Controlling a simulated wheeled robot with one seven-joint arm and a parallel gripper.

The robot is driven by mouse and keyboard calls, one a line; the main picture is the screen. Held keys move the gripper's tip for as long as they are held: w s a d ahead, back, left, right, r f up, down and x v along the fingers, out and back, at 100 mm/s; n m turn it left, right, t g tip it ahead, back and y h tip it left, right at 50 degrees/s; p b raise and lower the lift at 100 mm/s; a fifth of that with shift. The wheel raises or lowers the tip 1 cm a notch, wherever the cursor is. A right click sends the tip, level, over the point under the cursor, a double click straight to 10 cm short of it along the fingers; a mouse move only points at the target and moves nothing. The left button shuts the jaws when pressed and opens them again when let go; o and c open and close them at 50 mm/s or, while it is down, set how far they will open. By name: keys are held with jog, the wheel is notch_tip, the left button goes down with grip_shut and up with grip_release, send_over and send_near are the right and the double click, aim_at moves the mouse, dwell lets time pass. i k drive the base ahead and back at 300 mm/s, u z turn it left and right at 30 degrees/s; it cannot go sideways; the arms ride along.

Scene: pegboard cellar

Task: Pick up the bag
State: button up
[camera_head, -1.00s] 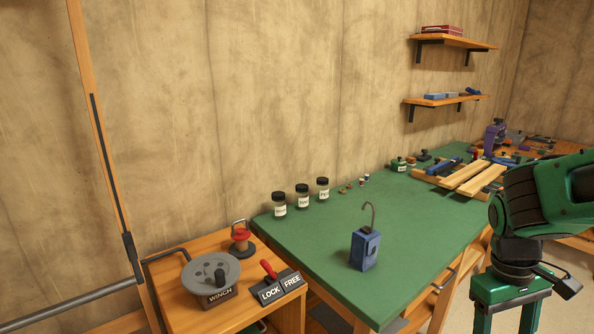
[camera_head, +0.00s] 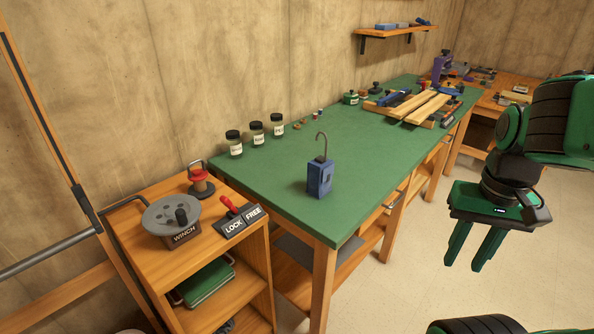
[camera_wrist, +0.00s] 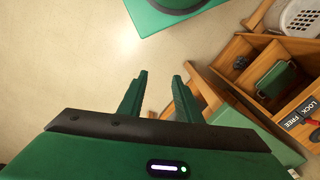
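I see nothing that is plainly a bag. A green item (camera_head: 205,283) with a dark handle lies on the shelf inside the wooden cabinet at lower left; it looks like a flat case or bag, but I cannot tell which. It also shows in the wrist view (camera_wrist: 275,80). A blue block-shaped item with a metal hook (camera_head: 320,178) stands on the green bench top. My gripper (camera_head: 468,266) hangs at the right, fingers pointing down, apart from both. In the wrist view its two fingers (camera_wrist: 160,77) are spread with only floor between them.
The cabinet (camera_head: 255,255) carries a winch (camera_head: 172,222), a red spool-like item (camera_head: 201,181) and a lock/free lever (camera_head: 238,217). The green bench (camera_head: 265,185) holds several jars and wooden boards (camera_head: 425,108). Open floor (camera_head: 400,285) lies at the lower right.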

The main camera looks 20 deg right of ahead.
aim_at(321, 170)
jog(key=u, duration=0.7)
jog(key=k, duration=1.15)
jog(key=z, duration=1.25)
jog(key=i, duration=1.5)
